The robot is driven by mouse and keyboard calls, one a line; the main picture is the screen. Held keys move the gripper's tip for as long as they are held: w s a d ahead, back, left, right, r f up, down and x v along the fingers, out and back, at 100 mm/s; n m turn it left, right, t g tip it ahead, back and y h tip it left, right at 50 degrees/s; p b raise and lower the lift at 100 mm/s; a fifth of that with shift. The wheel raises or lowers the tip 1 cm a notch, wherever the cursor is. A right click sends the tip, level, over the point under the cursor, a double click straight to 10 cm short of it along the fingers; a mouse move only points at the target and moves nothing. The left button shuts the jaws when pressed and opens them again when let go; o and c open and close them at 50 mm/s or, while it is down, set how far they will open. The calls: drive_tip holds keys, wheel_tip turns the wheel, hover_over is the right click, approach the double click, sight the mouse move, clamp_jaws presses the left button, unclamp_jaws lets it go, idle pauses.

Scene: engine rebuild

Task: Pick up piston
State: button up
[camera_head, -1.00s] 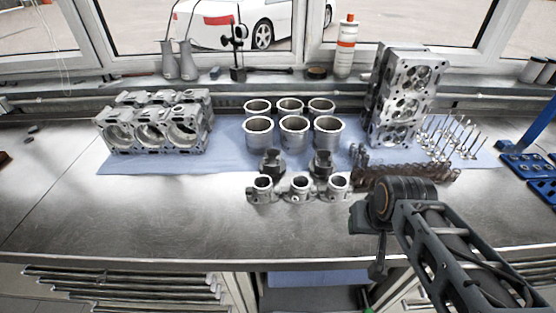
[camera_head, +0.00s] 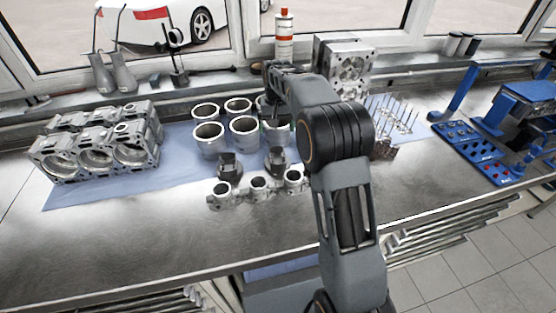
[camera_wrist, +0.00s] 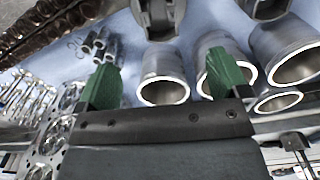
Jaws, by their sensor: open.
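Two dark grey pistons, left (camera_head: 230,169) and right (camera_head: 276,160), stand on the blue cloth in front of the silver cylinder sleeves (camera_head: 244,131). In the wrist view two pistons, one (camera_wrist: 160,18) and another (camera_wrist: 263,8), show at the top edge, partly cut off. My gripper (camera_wrist: 160,65) is open, with green fingers spread apart. A sleeve (camera_wrist: 163,80) shows between the fingers, and another is partly behind the right finger. No piston is between the fingers. In the head view my arm hides most of the gripper and part of the right sleeves.
An engine block (camera_head: 97,150) stands at left. Three small ported metal parts (camera_head: 258,186) stand in front of the pistons. A blue rack (camera_head: 470,150) is further right. The front bench is clear.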

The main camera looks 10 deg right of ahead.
drive_tip(key=p, duration=0.1)
hover_over(277, 161)
wheel_tip(277, 161, down, 9)
drive_tip(key=shift+s+r, duration=0.1)
drive_tip(key=shift+f+p, duration=0.95)
drive_tip(key=shift+f, duration=1.7)
drive_tip(key=shift+c, duration=0.3)
drive_tip(key=c, duration=1.2)
